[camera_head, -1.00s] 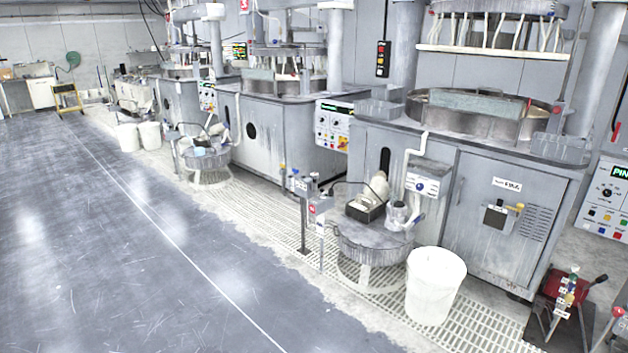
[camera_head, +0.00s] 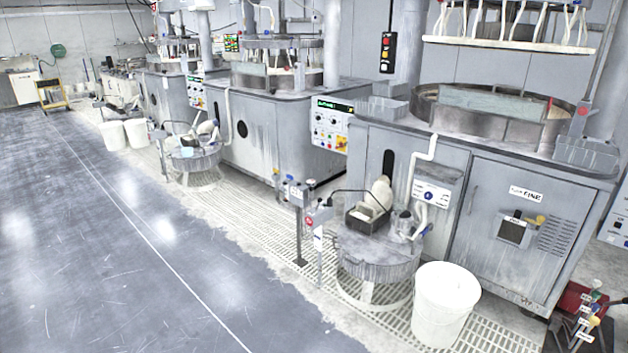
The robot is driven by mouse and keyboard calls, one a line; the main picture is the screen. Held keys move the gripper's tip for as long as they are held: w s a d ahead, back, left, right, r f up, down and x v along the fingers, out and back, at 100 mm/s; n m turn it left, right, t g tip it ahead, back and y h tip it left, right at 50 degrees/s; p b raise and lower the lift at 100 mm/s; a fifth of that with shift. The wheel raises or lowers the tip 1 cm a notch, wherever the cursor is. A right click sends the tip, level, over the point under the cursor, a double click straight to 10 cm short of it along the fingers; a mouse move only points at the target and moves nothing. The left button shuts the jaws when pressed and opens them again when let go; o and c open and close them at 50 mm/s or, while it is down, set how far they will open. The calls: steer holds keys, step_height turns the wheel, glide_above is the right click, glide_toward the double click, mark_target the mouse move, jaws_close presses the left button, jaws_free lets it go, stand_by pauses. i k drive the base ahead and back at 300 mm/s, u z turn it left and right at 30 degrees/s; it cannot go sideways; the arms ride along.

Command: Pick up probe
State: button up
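I cannot make out a probe for certain. A grey round stand (camera_head: 375,262) stands by the nearest machine. On its top are a dark open box (camera_head: 368,217), a pale rounded object (camera_head: 382,190) and a small clear or grey vessel (camera_head: 405,226). A thin black cable arches from near the box to a small device on a post (camera_head: 298,194) at the left of the stand. These are too small to identify surely. My gripper and arm are not in view.
A white bucket (camera_head: 445,305) stands in front right of the stand. The grey polishing machine (camera_head: 510,215) marked FINE is behind it. A pale grating (camera_head: 265,230) runs along the machines. A red device (camera_head: 575,302) is at the lower right. The dark floor (camera_head: 110,240) at left is clear.

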mark_target(311, 183)
steer(key=u, duration=0.1)
steer(key=i, duration=2.05)
steer(key=u, duration=1)
steer(key=i, duration=1.15)
steer(key=u, duration=0.4)
